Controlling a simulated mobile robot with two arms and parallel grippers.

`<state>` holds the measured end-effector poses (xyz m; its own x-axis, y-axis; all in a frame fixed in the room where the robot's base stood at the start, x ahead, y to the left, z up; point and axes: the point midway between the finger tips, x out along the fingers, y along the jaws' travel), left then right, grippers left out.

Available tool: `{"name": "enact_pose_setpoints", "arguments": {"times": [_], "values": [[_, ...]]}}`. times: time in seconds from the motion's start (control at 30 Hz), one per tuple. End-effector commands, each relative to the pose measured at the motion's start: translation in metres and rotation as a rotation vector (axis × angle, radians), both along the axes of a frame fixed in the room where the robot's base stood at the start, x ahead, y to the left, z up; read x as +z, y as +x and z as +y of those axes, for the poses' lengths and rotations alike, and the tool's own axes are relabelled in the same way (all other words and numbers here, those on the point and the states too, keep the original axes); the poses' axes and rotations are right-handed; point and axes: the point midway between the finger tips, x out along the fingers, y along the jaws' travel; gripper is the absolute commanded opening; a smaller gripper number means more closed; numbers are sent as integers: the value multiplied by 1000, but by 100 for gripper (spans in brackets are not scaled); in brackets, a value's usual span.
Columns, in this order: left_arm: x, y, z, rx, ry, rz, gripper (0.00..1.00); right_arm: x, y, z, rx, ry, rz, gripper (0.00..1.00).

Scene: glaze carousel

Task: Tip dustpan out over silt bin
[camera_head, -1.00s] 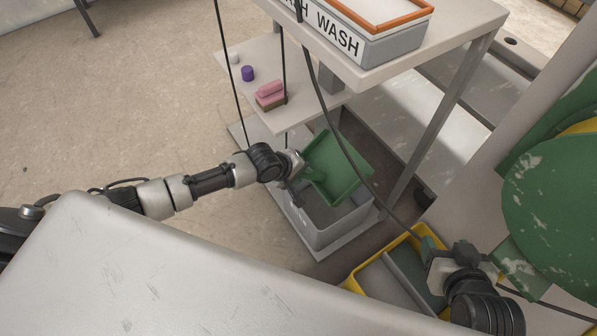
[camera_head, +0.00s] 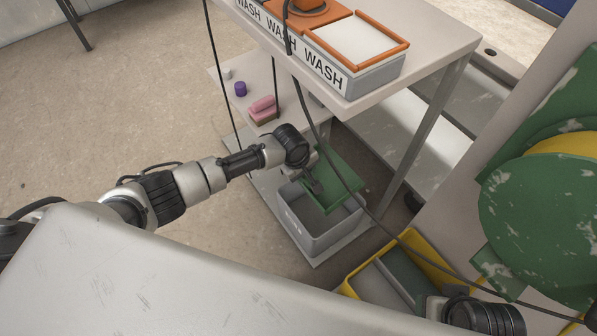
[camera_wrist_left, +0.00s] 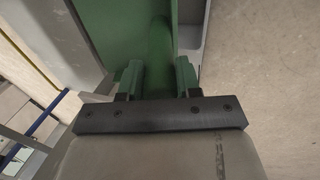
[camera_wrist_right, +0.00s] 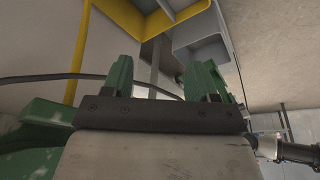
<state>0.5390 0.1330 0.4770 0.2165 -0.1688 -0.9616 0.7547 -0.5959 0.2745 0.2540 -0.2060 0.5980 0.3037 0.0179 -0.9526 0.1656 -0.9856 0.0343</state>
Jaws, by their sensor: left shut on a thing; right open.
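The green dustpan (camera_head: 335,180) is over the grey silt bin (camera_head: 322,232), which stands on the low shelf of the cart. The pan is tilted, and I cannot tell whether anything is in it. My left gripper (camera_head: 311,178) is shut on the dustpan's handle; in the left wrist view the fingers (camera_wrist_left: 158,80) flank the green handle (camera_wrist_left: 160,45). My right gripper (camera_wrist_right: 165,80) is open and empty in the right wrist view. In the head view its fingers are hidden at the lower right, beside the yellow tray.
Above the bin, the cart top (camera_head: 420,50) carries WASH containers (camera_head: 350,68). A pink brush (camera_head: 263,108) and purple cup (camera_head: 240,89) sit on the side shelf.

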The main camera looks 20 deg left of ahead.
Motion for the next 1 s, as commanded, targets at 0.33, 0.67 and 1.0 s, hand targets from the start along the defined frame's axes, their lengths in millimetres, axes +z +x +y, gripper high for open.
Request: {"name": "enact_pose_setpoints", "arguments": {"times": [0.33, 0.67, 1.0], "values": [[14, 15, -12, 0, 103, 132, 0, -39, 12, 2, 2, 0, 22, 59], [20, 23, -17, 0, 170, 216, 0, -34, 10, 2, 2, 0, 16, 59], [21, 23, -16, 0, 171, 218, 0, -33, 10, 2, 2, 0, 16, 59]]}}
